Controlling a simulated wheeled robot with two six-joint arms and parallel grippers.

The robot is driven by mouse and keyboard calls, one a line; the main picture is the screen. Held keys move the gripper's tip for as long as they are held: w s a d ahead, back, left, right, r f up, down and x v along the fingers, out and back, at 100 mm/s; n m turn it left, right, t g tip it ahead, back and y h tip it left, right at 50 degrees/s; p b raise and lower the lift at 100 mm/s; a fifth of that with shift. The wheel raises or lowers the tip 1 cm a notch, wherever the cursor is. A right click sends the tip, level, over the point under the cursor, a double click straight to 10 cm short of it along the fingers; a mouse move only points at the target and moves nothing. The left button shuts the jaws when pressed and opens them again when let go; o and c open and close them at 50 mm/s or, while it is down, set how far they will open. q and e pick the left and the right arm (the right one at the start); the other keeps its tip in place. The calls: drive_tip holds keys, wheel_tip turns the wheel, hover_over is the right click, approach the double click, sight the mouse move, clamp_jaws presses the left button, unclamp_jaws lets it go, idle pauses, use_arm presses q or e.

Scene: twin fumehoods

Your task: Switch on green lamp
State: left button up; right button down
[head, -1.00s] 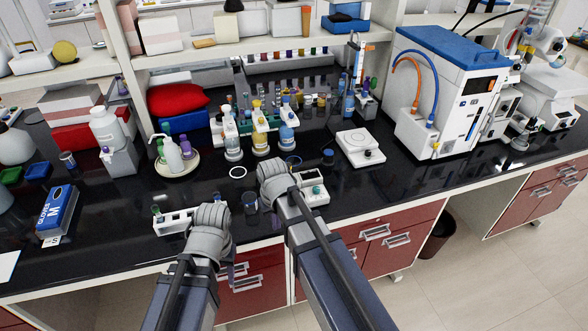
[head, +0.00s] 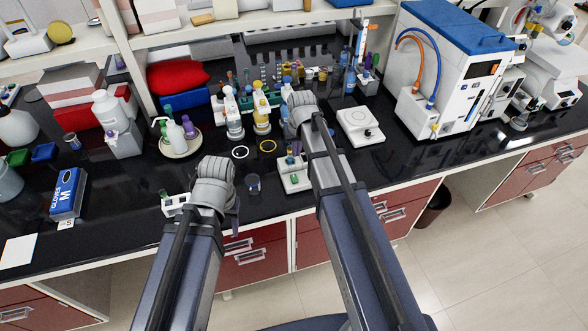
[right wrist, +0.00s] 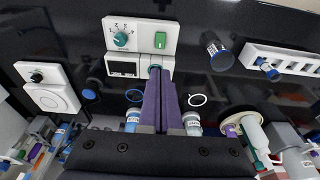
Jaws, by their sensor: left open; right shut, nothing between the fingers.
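In the head view this white device (head: 296,186) lies near the bench's front edge, partly covered by my right arm. No separate green lamp can be made out. My right gripper (right wrist: 155,74) is shut and empty, its tips overlapping the device's edge in the wrist view; whether they touch is unclear.
A white stirrer plate (head: 360,126) stands right of my right arm. A white rack (head: 174,203) is beside my left gripper. Bottles (head: 262,115) crowd the bench behind; two rings (head: 267,146) lie in front of them.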

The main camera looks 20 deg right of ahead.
sight(293, 176)
drive_tip(key=shift+f, duration=0.1)
drive_tip(key=f+b, duration=0.4)
drive_tip(key=w+f+b, duration=0.1)
drive_tip(key=f+b, duration=0.4)
drive_tip(key=w+f+b, duration=0.1)
drive_tip(key=f+b, duration=0.3)
drive_tip(key=shift+w+f, duration=0.15)
drive_tip(key=shift+w, duration=0.1)
drive_tip(key=shift+f+b, duration=0.2)
drive_tip(key=shift+b, duration=0.2)
drive_tip(key=shift+w+f+g, duration=0.25)
drive_tip(key=shift+w+g, duration=0.05)
drive_tip(key=shift+w, duration=0.15)
drive_tip(key=shift+s+r, duration=0.15)
drive_tip(key=shift+s, duration=0.3)
